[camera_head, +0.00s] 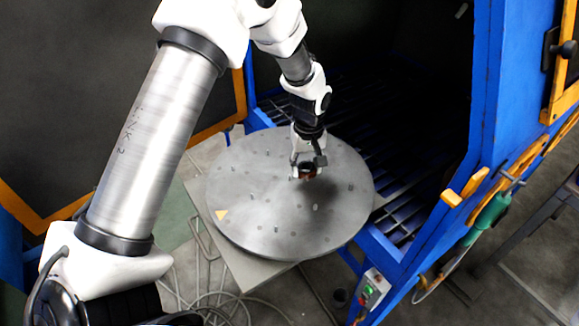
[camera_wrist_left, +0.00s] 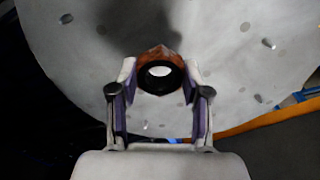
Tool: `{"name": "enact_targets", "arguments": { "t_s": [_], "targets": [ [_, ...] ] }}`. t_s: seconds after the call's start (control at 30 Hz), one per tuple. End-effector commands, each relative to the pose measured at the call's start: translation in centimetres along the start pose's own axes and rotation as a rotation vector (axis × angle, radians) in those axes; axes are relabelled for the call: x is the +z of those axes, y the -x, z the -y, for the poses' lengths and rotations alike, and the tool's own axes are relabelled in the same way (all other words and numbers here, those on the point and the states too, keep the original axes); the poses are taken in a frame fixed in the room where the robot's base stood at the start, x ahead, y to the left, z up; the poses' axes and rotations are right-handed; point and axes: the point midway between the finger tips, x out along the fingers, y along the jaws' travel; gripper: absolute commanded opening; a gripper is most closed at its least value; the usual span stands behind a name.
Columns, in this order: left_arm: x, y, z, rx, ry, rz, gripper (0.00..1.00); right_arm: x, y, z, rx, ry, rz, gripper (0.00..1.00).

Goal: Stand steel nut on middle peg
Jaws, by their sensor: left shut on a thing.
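My left gripper (camera_head: 307,164) is over the round grey turntable (camera_head: 250,222), near its middle. It is shut on the steel nut (camera_head: 308,173), which looks dark with a rusty orange rim. In the left wrist view the nut (camera_wrist_left: 160,54) sits between the two fingertips of my gripper (camera_wrist_left: 160,72), with pale disc surface showing through its hole. Several short pegs stand around the disc, one of them a peg at the front (camera_head: 315,207). I cannot tell which is the middle peg; it may be hidden by the gripper or nut. My right gripper is out of view.
A blue cabinet frame (camera_head: 490,110) rises to the right. A dark slatted grate (camera_head: 405,215) lies beside the disc. Cables lie on the floor in front.

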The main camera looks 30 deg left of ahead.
Motion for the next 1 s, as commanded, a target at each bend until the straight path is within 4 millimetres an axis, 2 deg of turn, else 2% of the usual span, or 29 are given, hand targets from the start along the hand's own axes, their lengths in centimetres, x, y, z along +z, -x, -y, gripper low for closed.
{"name": "enact_targets", "arguments": {
  "t_s": [0.03,0.1,0.2,0.43,0.77,0.8,0.83,0.87,1.0],
  "targets": [
    [-0.8,0.3,1.2,0.002,0.004,0.004,0.04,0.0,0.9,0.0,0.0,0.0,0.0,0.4],
    [-1.7,0.1,2.6,0.003,0.004,0.003,0.04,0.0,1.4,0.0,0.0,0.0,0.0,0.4],
    [-2.4,-0.3,3.7,0.0,0.001,0.001,0.04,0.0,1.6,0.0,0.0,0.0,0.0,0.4],
    [-2.5,-3.6,4.0,-0.003,-0.001,0.001,0.04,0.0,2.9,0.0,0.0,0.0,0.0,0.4],
    [-2.5,-4.3,3.9,0.0,-0.001,-0.001,0.04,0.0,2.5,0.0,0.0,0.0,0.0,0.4],
    [-2.5,-4.2,3.9,0.0,-0.001,-0.001,0.58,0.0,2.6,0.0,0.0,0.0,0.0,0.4],
    [-2.5,-4.2,3.9,0.0,-0.001,-0.001,0.69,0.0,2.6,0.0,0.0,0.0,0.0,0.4],
    [-2.5,-4.2,3.9,0.0,-0.001,-0.001,0.72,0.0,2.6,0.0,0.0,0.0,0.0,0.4],
    [-2.5,-4.2,3.9,0.0,-0.001,-0.001,0.72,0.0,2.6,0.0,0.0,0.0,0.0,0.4]
  ]
}}
